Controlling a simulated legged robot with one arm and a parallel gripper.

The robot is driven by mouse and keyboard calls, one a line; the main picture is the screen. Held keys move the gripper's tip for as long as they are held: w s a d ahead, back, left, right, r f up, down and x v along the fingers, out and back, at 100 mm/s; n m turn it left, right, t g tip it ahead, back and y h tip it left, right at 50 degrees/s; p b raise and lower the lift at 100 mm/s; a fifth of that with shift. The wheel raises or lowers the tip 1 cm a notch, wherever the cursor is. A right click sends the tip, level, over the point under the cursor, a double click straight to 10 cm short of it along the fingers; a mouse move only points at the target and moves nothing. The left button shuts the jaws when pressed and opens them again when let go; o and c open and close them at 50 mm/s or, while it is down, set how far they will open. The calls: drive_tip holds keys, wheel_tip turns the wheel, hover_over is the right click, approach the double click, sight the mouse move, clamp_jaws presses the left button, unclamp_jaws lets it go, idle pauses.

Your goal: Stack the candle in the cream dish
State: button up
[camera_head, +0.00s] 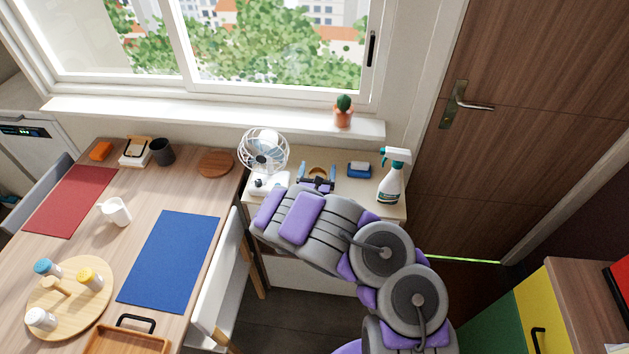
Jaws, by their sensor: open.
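My gripper (318,172) is open above the small cream cabinet top, between the fan and a blue item. A tan, rounded thing (319,170) shows between and behind its fingers. It is partly hidden by the gripper, and I cannot tell whether it is the candle, the dish or something else. I cannot make out a clear candle or a clear cream dish anywhere in view. My arm hides the front part of the cabinet top.
A white fan (264,158) stands left of the gripper. A blue sponge-like item (359,169) and a spray bottle (392,180) stand to its right. A cactus (343,111) sits on the sill. The wooden table (150,190) and a white chair (222,280) are at left.

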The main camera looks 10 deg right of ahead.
drive_tip(key=p+v, duration=0.3)
drive_tip(key=v, duration=0.9)
drive_tip(key=shift+d+r+p, duration=0.2)
drive_tip(key=shift+p, duration=0.15)
